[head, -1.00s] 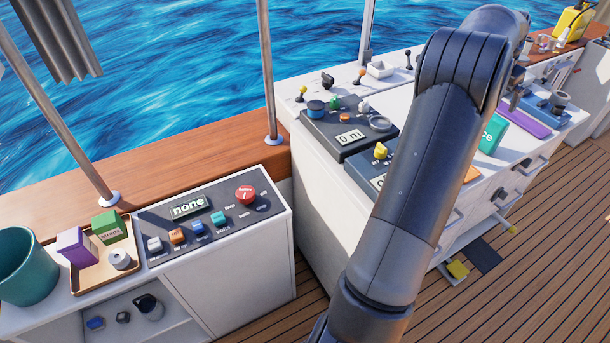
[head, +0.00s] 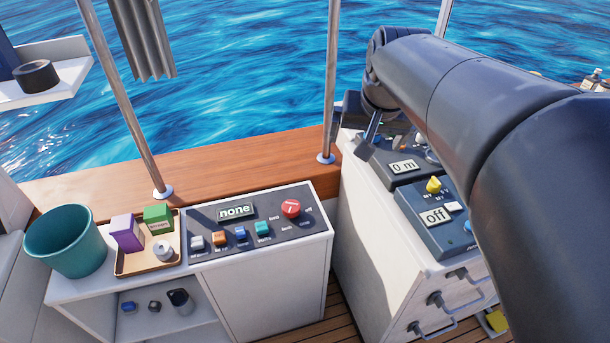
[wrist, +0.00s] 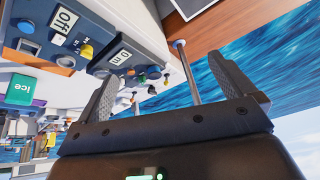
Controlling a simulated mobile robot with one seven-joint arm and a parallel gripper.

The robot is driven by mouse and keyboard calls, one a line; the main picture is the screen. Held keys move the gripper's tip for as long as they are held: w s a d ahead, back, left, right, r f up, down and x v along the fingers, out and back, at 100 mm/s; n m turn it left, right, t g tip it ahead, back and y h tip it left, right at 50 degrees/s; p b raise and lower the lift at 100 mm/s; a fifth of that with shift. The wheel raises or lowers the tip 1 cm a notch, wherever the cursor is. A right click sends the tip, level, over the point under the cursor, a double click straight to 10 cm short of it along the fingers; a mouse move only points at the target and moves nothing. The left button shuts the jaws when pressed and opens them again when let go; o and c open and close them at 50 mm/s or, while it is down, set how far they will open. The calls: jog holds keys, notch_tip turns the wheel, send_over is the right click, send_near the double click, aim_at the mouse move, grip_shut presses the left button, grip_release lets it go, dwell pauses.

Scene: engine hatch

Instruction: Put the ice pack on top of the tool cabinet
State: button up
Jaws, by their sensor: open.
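The ice pack, a teal block marked "ice" (wrist: 20,88), shows at the left edge of the wrist view, on the white worktop. In the head view it is hidden behind my arm. My gripper (wrist: 166,72) is open, with nothing between its fingers, and is well apart from the ice pack.
A grey control panel (head: 262,226) tops the left cabinet. Beside it are a wooden tray (head: 133,262) with small boxes and a teal bin (head: 66,242). Metal posts (head: 331,85) rise from the wooden ledge. Panels with knobs (head: 436,215) crowd the right counter.

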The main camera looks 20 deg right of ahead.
jog(key=s+a+f+n+y, duration=0.1)
jog(key=s+a+f+n, duration=0.3)
jog(key=s+a, duration=0.6)
notch_tip(320, 180, down, 2)
jog(key=shift+s+a+f+n+t, duration=0.1)
jog(key=shift+s+a+n+t, duration=0.25)
jog(key=shift+a, duration=0.6)
